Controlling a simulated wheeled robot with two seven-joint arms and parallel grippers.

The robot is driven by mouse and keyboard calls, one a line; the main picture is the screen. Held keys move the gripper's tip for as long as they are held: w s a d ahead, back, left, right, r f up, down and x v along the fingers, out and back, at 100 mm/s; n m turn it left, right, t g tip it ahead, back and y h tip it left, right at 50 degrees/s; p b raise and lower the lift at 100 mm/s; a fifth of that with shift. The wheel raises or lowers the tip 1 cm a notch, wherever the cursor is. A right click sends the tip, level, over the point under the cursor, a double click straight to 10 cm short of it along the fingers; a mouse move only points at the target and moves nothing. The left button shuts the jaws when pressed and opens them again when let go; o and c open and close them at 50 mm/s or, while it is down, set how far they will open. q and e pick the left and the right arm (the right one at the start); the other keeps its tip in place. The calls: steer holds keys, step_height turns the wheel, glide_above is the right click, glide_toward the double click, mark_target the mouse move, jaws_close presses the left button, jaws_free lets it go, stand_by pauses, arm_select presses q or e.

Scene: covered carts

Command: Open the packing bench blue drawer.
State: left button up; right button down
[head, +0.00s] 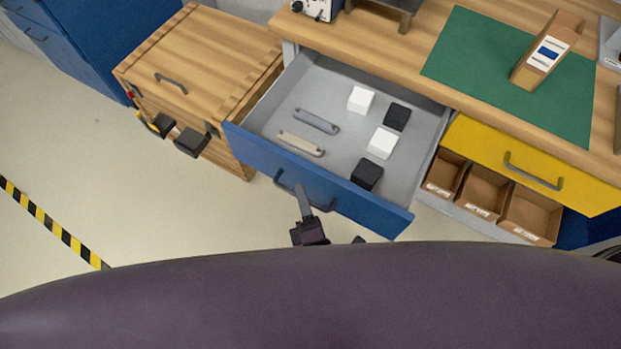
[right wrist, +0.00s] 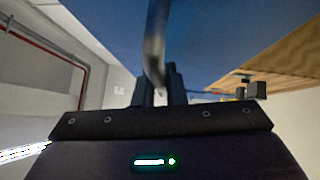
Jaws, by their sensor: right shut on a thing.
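The blue drawer (head: 320,178) of the packing bench stands pulled out, its grey inside (head: 330,90) in plain sight. Its dark bar handle (head: 283,184) is on the blue front. My right gripper (head: 304,198) is at the handle, in front of the drawer, and is shut on it. In the right wrist view the fingers (right wrist: 160,88) close around the handle bar (right wrist: 155,45), with the blue front behind. Inside the drawer lie white and black blocks and two handle-like pieces (head: 316,121). My left gripper is not in view.
The wooden bench top (head: 410,55) carries a green mat (head: 480,60) and a cardboard holder (head: 547,50). A yellow drawer (head: 530,160) and open cardboard bins (head: 485,190) are to the right. A wooden crate (head: 200,60) stands close to the left.

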steer(key=shift+s+a, duration=0.15)
steer(key=shift+s, duration=0.15)
steer(key=c, duration=1.5)
jaws_free()
steer(key=b+v, duration=0.1)
steer(key=v, duration=0.6)
steer(key=shift+s, duration=0.35)
steer(key=shift+f, duration=0.1)
